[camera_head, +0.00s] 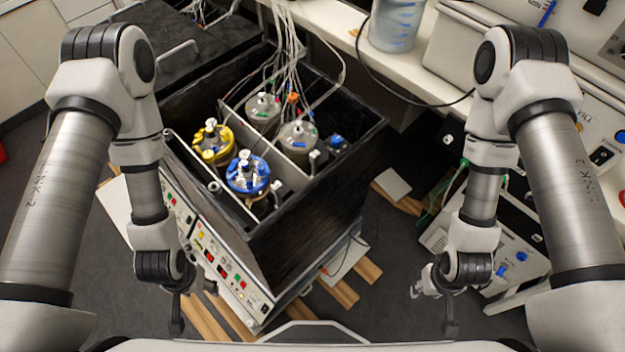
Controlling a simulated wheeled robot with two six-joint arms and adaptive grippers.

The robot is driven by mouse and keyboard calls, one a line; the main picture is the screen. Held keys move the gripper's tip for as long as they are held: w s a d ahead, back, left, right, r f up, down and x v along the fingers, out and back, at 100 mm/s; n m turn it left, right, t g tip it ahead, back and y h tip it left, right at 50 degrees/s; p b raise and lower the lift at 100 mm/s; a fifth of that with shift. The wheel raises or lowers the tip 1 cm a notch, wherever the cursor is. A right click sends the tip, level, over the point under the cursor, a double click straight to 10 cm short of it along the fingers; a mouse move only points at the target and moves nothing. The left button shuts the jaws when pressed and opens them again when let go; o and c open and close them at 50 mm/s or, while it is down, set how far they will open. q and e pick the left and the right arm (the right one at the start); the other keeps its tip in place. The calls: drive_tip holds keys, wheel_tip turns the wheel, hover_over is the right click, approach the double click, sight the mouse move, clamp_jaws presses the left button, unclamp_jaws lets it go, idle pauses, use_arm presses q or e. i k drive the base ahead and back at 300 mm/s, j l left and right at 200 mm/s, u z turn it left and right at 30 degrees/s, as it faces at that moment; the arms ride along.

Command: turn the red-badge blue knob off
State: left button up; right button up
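Small blue knobs show on the front of the white-and-dark unit at the lower right, one (501,270) and another (521,257). More blue controls show on the white instrument at the right edge, one (605,116) near its upper part. I cannot make out a red badge beside any of them. My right gripper (436,298) hangs to the left of the lower-right unit, apart from its knobs. My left gripper (186,308) hangs in front of the shaker's control panel at the left. Neither gripper visibly holds anything. Their fingers are small and partly hidden by the wrists.
A black open-topped shaker box (310,215) holds several vessels, one with a blue top (247,175) and one with a yellow top. Tubes rise from it. Its control panel (222,262) has coloured buttons. A water carboy (397,25) stands on the bench. Dark floor lies between box and right unit.

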sight(336, 141)
drive_tip(key=i+l+u, duration=0.15)
drive_tip(key=l+u, duration=0.2)
drive_tip(key=i+l+u, duration=0.15)
drive_tip(key=u, duration=0.15)
drive_tip(key=l+u, duration=0.35)
drive_tip(key=k+j+z, duration=0.1)
drive_tip(key=k+z, duration=0.15)
drive_tip(key=z, duration=0.15)
drive_tip(key=k+z, duration=0.25)
drive_tip(key=z, duration=0.15)
drive_tip(key=k+z, duration=0.25)
drive_tip(key=z, duration=0.2)
